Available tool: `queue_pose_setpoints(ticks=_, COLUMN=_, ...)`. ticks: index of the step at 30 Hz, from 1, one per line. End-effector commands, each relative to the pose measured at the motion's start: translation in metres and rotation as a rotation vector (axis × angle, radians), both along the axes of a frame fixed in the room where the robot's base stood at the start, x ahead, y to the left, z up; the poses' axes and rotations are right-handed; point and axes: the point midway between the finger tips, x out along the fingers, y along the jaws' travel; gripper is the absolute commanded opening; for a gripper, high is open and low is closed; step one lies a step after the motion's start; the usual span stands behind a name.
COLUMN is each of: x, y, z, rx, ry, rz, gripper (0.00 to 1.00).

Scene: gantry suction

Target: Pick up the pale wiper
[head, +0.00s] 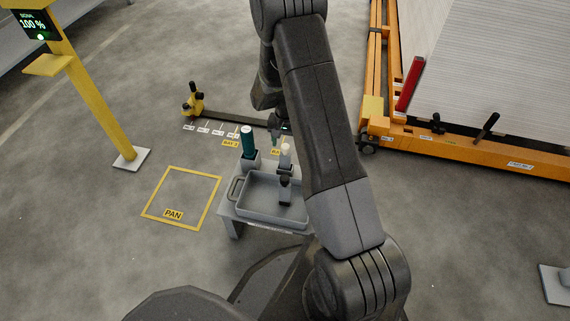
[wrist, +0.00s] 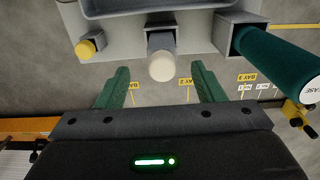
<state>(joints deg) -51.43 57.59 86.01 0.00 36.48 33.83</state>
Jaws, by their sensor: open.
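The pale wiper (wrist: 162,66) shows in the wrist view as a cream round end standing in a grey socket. It also shows in the head view as a small pale top (head: 286,148) beside the grey pan. My gripper (wrist: 160,72) is open, with one green finger on each side of the wiper's end in the picture. There is a gap on both sides and no contact shows. I cannot tell how far the fingers are above or in front of it. In the head view my arm hides most of the gripper.
A dark green cylinder (wrist: 270,55) stands in a holder right of the wiper; a yellow-ended piece (wrist: 86,48) sits left. The grey pan (head: 252,211) rests on a low stand (head: 230,227). A yellow-outlined floor area marked PAN (head: 173,214) is empty. An orange rack (head: 470,148) stands right.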

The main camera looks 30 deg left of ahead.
Motion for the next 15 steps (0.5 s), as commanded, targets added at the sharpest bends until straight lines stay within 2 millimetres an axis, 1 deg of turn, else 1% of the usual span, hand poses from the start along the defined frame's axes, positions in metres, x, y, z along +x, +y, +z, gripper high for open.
queue_pose_setpoints(ticks=1, x=0.000, y=0.000, z=-0.010, rx=-0.001, ry=0.001, rz=0.000, gripper=0.62)
queue_pose_setpoints(ticks=3, x=0.000, y=0.000, z=-0.016, rx=0.000, ry=-0.001, rz=0.000, gripper=0.62)
queue_pose_setpoints(ticks=8, x=0.000, y=0.000, z=-0.023, rx=0.000, ry=0.000, rz=0.000, gripper=0.62)
queue_pose_setpoints(ticks=11, x=0.002, y=0.002, z=-0.033, rx=0.000, ry=0.000, rz=0.000, gripper=0.62)
queue_pose_setpoints(ticks=15, x=0.004, y=0.004, z=-0.056, rx=0.000, ry=0.000, rz=0.000, gripper=0.62)
